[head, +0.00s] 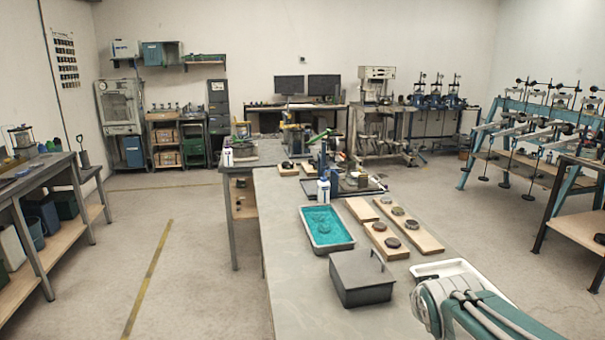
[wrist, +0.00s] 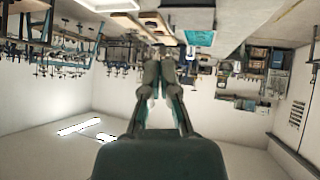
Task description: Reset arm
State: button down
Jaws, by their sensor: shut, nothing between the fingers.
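In the wrist view my gripper (wrist: 159,58) is shut with nothing between its fingers. That view is upside down, with the room's ceiling lights low and the tables along the top. The fingers are in open air, apart from any object. In the head view a pale and teal link of my arm (head: 468,308) shows at the bottom right, over the right edge of the grey workbench (head: 290,275). My gripper itself does not show in the head view.
On the workbench are a grey lidded box (head: 362,278), a tray of teal liquid (head: 327,229), wooden boards with round discs (head: 410,232) and a white tray (head: 450,270) close to my arm. A blue lever rack (head: 535,140) stands at right. Open floor (head: 190,260) lies at left.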

jog(key=s+a+f+g+y, duration=0.1)
jog(key=s+a+g, duration=0.1)
jog(key=s, duration=0.7)
jog(key=s+a+f+g+y, duration=0.1)
jog(key=s+a, duration=0.2)
jog(key=s, duration=0.6)
jog(key=shift+s+a+g, duration=0.3)
jog(key=shift+a+g, duration=0.1)
